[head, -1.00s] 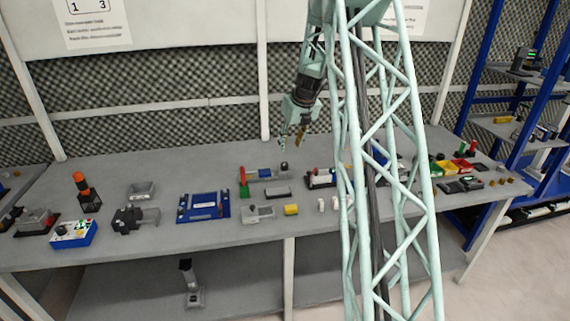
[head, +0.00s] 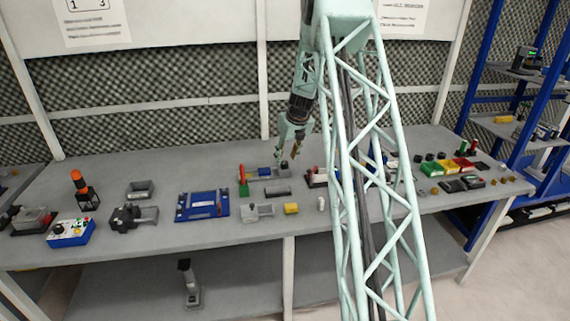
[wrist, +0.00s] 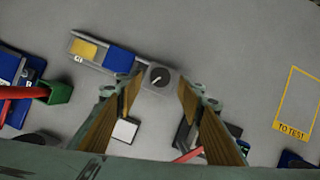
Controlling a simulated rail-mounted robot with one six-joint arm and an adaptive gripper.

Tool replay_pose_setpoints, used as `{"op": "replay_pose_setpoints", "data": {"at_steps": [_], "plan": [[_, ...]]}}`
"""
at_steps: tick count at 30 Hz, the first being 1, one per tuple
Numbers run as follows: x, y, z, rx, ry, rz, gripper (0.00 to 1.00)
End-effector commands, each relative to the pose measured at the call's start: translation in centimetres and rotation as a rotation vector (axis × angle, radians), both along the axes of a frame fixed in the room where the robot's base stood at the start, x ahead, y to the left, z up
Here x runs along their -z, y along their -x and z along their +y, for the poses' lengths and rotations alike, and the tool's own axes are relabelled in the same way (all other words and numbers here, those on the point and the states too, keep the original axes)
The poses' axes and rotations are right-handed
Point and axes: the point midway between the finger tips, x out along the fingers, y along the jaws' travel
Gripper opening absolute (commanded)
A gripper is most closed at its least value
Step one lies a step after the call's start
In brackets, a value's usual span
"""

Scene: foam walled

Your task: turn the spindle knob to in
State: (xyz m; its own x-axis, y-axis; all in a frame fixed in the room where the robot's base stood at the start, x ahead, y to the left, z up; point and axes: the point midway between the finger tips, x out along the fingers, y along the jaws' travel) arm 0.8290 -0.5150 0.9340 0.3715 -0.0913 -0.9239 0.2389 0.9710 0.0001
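The spindle knob (wrist: 157,79) is a dark round dial with a white pointer line on a grey block. In the wrist view it lies at top centre, between the fingertips; its pointer slants to the upper right. It joins the end of a long unit with a blue block (wrist: 119,59). In the head view the knob (head: 284,166) is small, under the fingertips. My gripper (head: 287,156) is open and empty above it; its wooden-looking fingers also show in the wrist view (wrist: 159,88). I cannot tell how far above the knob the tips are.
A green and red part (wrist: 58,91) lies left of the unit. A small white-topped block (wrist: 125,130) lies below the knob. A yellow "TO TEST" outline (wrist: 297,98) marks the bench at right.

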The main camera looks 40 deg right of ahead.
Motion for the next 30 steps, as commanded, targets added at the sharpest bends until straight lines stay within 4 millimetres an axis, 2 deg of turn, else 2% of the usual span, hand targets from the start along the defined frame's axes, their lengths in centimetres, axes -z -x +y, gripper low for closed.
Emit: {"op": "replay_pose_setpoints", "data": {"at_steps": [3,9,24,30], "plan": [[1.5,-0.5,-0.1,0.0,-0.001,0.001,0.35],[2.9,-1.1,-0.3,0.001,0.0,0.0,0.35],[3.6,-1.4,-0.4,0.0,0.0,0.0,0.35],[3.6,-1.4,-0.4,0.0,0.0,0.0,0.18]]}}
